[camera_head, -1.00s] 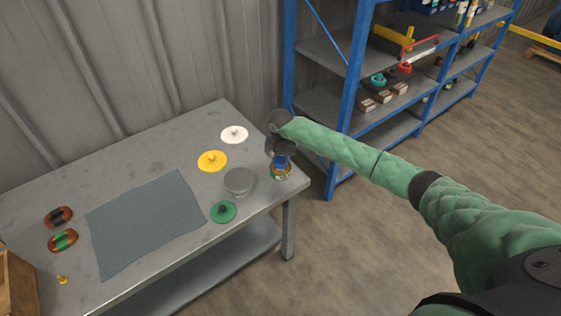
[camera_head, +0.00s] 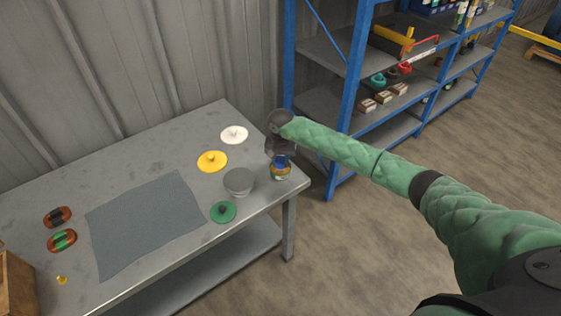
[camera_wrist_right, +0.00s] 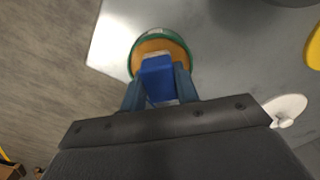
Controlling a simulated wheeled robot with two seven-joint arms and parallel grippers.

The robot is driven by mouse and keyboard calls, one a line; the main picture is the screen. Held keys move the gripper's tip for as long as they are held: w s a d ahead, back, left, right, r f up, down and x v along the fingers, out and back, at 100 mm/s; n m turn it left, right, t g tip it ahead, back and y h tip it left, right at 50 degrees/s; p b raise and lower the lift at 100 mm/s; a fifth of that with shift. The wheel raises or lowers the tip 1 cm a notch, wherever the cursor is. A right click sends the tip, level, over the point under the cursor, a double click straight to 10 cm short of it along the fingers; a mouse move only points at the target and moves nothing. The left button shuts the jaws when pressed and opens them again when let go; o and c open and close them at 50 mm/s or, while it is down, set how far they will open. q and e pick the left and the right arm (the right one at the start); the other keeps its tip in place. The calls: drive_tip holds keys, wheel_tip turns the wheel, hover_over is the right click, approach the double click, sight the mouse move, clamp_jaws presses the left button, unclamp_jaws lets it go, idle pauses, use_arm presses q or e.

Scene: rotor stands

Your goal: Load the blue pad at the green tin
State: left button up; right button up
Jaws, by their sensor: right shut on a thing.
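My right gripper (camera_wrist_right: 158,92) is shut on the blue pad (camera_wrist_right: 158,76), a small block with a pale part at its end. The green tin (camera_wrist_right: 136,53) is a round open tin with an orange-yellow inside, near the table's right corner. In the wrist view the pad's far end overlaps the orange inside; whether it touches cannot be told. In the head view the right gripper (camera_head: 280,152) is directly above the tin (camera_head: 280,175), with the blue pad (camera_head: 280,161) between them. My left gripper is not in view.
On the grey table (camera_head: 130,155) are a grey bowl (camera_head: 238,182), green disc (camera_head: 222,213), yellow disc (camera_head: 212,161), white disc (camera_head: 234,135) and grey mat (camera_head: 145,222). Two orange-brown round-ended items (camera_head: 61,240) lie left. Blue-framed shelves (camera_head: 345,100) stand behind the right arm.

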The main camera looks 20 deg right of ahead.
sight(281, 160)
idle(0.4)
drive_tip(key=shift+r+p, duration=0.35)
drive_tip(key=shift+r, duration=3.1)
